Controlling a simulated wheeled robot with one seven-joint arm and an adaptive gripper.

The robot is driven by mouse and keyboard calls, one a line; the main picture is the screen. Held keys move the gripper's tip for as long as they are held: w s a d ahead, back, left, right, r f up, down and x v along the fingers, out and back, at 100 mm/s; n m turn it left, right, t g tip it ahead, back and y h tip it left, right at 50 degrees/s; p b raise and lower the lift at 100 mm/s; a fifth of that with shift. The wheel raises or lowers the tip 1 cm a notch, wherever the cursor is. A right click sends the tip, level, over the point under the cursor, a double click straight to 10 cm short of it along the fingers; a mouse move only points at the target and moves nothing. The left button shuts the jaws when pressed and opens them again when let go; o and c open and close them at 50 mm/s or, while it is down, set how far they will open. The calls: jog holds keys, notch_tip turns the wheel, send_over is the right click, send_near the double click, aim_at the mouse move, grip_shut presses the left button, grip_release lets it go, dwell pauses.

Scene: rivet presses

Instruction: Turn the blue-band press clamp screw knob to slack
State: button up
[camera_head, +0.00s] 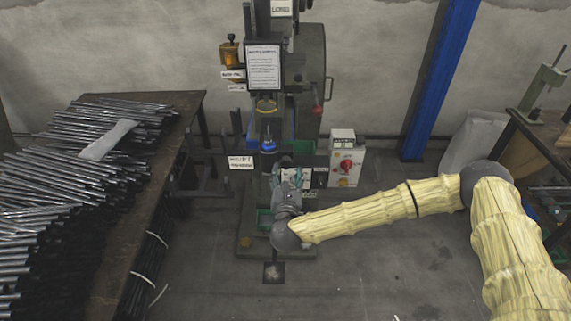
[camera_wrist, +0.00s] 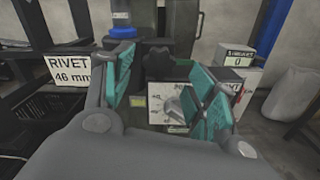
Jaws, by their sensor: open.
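The press (camera_head: 268,125) with a blue band stands at the back wall. Its blue band also shows in the wrist view (camera_wrist: 124,32). A dark lobed knob (camera_wrist: 158,62), which looks like the clamp screw knob, sits in the wrist view above a white panel with a dial (camera_wrist: 178,105). My gripper (camera_head: 287,176) is open in front of the press. In the wrist view its teal-padded fingers (camera_wrist: 162,78) stand apart on either side of the knob, with nothing held. Whether they touch the knob cannot be told. In the head view my gripper hides the knob.
A sign reading RIVET 46 mm (camera_wrist: 69,70) stands left of the fingers. A control box with a red knob (camera_head: 346,165) stands right of the press. A bench (camera_head: 165,150) loaded with metal rods is at left. Open floor (camera_head: 375,265) lies in front.

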aim_at(286, 165)
jog(key=shift+w+p, duration=0.5)
jog(key=shift+w, duration=1.6)
jog(key=c, duration=1)
